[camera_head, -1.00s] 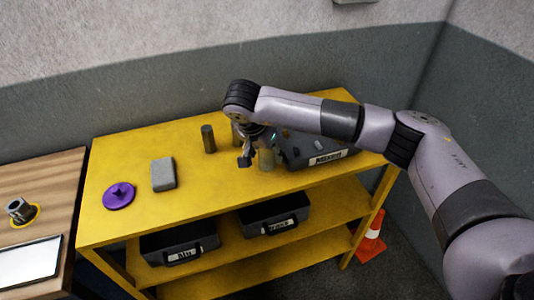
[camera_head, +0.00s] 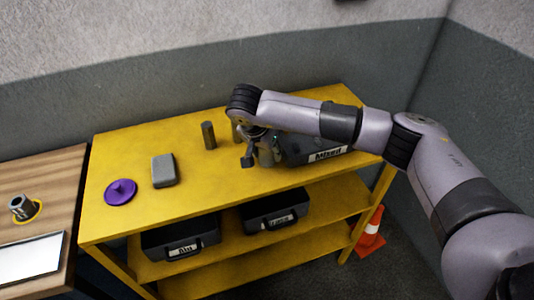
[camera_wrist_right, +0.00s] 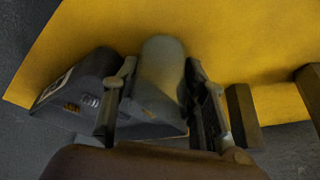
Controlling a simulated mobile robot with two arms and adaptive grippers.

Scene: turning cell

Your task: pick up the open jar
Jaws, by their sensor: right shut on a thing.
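A pale grey cylinder, which I take to be the open jar (camera_wrist_right: 162,72), stands between the fingers of my right gripper (camera_wrist_right: 160,108) in the right wrist view. The right gripper is shut on its sides. Its opening cannot be made out. In the head view my right gripper (camera_head: 263,156) is low over the yellow table top (camera_head: 210,180), with the jar mostly hidden by the fingers and wrist. I cannot tell whether the jar touches the table. My left gripper is not in view.
A dark case labelled "Mixed" (camera_head: 312,150) lies close right of the gripper. A dark cylinder (camera_head: 208,135), a grey block (camera_head: 163,170) and a purple knobbed disc (camera_head: 121,191) stand left. Another cylinder (camera_head: 237,132) is close behind. The table's front middle is clear.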

